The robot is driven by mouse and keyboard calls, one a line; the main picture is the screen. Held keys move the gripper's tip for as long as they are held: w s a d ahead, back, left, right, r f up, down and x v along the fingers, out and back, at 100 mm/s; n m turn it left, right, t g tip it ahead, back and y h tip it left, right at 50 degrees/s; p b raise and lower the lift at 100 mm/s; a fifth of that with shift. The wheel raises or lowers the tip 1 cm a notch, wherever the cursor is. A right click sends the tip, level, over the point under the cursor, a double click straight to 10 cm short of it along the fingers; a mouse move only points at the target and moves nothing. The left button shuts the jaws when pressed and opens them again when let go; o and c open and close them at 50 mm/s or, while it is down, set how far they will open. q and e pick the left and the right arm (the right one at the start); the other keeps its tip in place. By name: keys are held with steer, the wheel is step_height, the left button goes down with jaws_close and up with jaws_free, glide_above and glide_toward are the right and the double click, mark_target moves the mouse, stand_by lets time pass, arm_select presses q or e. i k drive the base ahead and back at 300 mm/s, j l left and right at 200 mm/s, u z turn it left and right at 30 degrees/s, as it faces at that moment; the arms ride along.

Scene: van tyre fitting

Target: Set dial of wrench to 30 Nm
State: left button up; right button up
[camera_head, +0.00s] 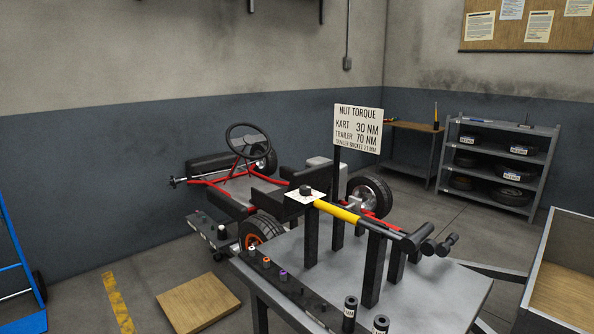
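The wrench (338,211) lies across black upright posts on the grey table. It has a yellow middle section and a dark handle toward the right. Its left end has a black round knob (306,190) above a small white plate (305,198). Dark cylindrical parts (418,237) are at its right end; I cannot tell which part is the dial. No dial numbers are readable. A sign (358,128) behind the wrench reads "NUT TORQUE", kart 30 NM, trailer 70 NM, and a smaller third line. Neither of my grippers shows in the head view.
The grey table (440,296) holds a row of coloured-top sockets (266,262) and black cylinders (350,312) along its left edge. A red-framed kart (270,185) stands behind. A tyre shelf (497,160) and a wooden-floored crate (562,290) are at right. Floor at left is partly clear.

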mark_target(304, 189)
steer(key=i+j+z, duration=0.1)
steer(key=i+j, duration=0.2)
steer(key=i+j+z, duration=0.1)
steer(key=i+j, duration=0.2)
steer(key=j, duration=0.2)
steer(key=i+j+z, duration=0.1)
steer(key=i+j, duration=0.2)
steer(key=j, duration=0.15)
steer(key=i+j+z, duration=0.1)
steer(key=i+j, duration=0.15)
steer(key=j, duration=0.2)
